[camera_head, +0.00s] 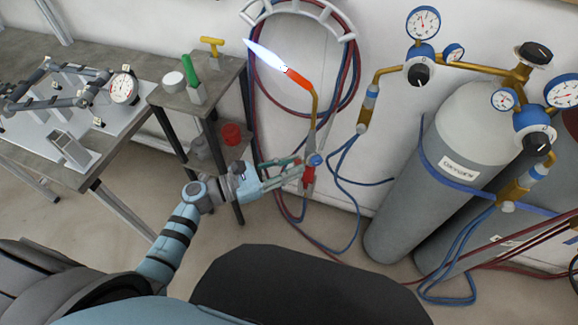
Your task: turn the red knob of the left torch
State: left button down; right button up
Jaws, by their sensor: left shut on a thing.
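The torch (314,105) hangs in front of the wall with its brass neck bent up to the left. Its glowing orange tip (297,77) carries a blue-white flame (264,56). A blue knob (315,160) and the red knob (309,177) sit at its lower end. My left gripper (299,172) reaches in from the left and is shut on the red knob; its fingers partly hide the knob's left side. The knob's exact angle is hard to tell. My right gripper is out of view.
Red and blue hoses coil on a wall holder (345,37) behind the torch and trail to the floor. Grey cylinders (425,185) with gauges stand at right. A small stand (222,78) with a red cup (232,134) and a workbench (30,150) are at left.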

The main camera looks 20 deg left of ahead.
pick_arm(q)
jog(key=shift+m+y+b, duration=0.3)
jog(key=shift+m+b, duration=2.7)
jog(key=shift+m, duration=2.6)
jog(key=c, duration=1.4)
grip_release()
jog(key=v, duration=1.2)
jog(key=shift+r, duration=0.15)
